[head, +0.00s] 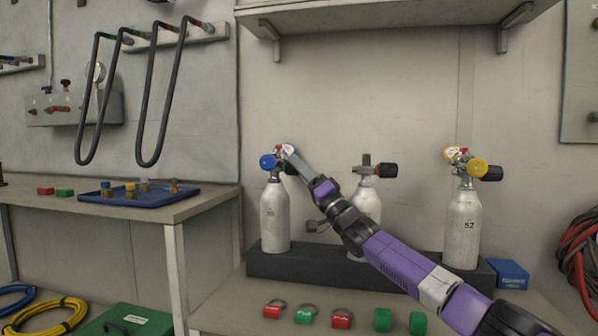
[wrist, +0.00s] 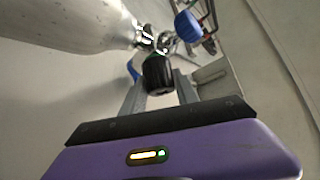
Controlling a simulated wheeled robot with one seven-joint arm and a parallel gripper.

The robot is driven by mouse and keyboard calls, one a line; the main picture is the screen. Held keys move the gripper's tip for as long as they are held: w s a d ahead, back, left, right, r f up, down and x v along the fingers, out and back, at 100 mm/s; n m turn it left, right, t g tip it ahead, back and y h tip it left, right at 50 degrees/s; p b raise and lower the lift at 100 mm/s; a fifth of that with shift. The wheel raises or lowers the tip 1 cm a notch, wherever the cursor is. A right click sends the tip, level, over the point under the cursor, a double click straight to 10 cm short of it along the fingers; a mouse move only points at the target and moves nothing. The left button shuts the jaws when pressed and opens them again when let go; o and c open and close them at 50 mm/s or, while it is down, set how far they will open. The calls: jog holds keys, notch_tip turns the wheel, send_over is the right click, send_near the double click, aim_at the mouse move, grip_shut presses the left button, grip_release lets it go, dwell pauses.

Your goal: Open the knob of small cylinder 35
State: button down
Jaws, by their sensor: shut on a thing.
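Three small white cylinders stand in a row in the head view. The left cylinder (head: 274,218) has a blue knob (head: 267,161) and a black knob (head: 291,168) on its valve; its number is too small to read. My gripper (head: 292,160) is at this valve, reaching in from the right. In the wrist view, the black knob (wrist: 157,74) sits between the gripper's fingers (wrist: 160,95), which are shut on it. The blue knob (wrist: 188,26) is beyond it. The middle cylinder (head: 367,200) is partly hidden by my arm. The right cylinder (head: 462,225) reads 52.
The cylinders stand in a dark rack (head: 285,262) on a bench against the wall. Red and green tags (head: 306,315) lie in front of it. A blue box (head: 510,274) is at the right end. A shelf (head: 390,18) hangs above.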

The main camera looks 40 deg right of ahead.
jog(key=c, duration=0.9)
grip_release()
notch_tip(320, 180, up, 20)
jog(key=p, duration=0.8)
